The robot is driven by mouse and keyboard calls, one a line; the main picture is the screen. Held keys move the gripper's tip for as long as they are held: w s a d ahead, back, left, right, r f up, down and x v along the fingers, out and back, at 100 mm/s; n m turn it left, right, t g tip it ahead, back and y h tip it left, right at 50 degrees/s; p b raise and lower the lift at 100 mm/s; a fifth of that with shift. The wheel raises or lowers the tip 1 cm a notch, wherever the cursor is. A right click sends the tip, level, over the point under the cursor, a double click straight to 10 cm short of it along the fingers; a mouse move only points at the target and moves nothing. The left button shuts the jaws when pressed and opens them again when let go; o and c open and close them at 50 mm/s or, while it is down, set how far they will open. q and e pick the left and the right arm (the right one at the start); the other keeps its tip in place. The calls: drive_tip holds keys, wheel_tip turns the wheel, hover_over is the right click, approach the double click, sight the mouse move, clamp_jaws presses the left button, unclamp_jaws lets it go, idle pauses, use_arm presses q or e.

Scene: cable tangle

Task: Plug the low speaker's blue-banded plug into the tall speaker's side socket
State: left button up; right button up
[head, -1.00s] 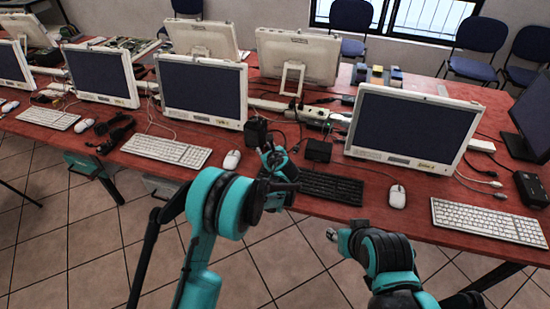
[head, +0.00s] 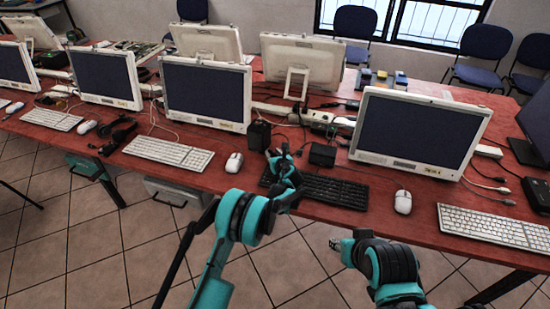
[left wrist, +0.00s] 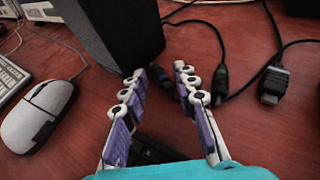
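The tall speaker (head: 258,135) is a black upright box behind the keyboard. It also shows in the left wrist view (left wrist: 120,28), just beyond my fingers. The low speaker (head: 322,155) is a flat black box to its right; a dark corner at the wrist view's top right may be it. My left gripper (left wrist: 158,78) is open and empty, low over the table before the tall speaker. Right of its fingers lie a black plug (left wrist: 213,72) and a second dark connector (left wrist: 274,80), both on cables. I cannot make out a blue band or the side socket. My right gripper (head: 338,243) hangs off the table's front.
A black keyboard (head: 332,191) lies under and right of my left gripper. A white mouse (left wrist: 37,115) is to the left. Monitors (head: 415,130) and a power strip (head: 322,118) stand behind. Loose cables cross the table around the speakers.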

use_arm(q)
clamp_jaws()
drive_tip(key=shift+w+a, duration=0.2)
drive_tip(key=shift+a, duration=0.3)
drive_tip(key=shift+w+a, duration=0.2)
drive_tip(key=shift+a, duration=0.3)
idle(1.0)
drive_tip(key=shift+o, duration=0.9)
unclamp_jaws()
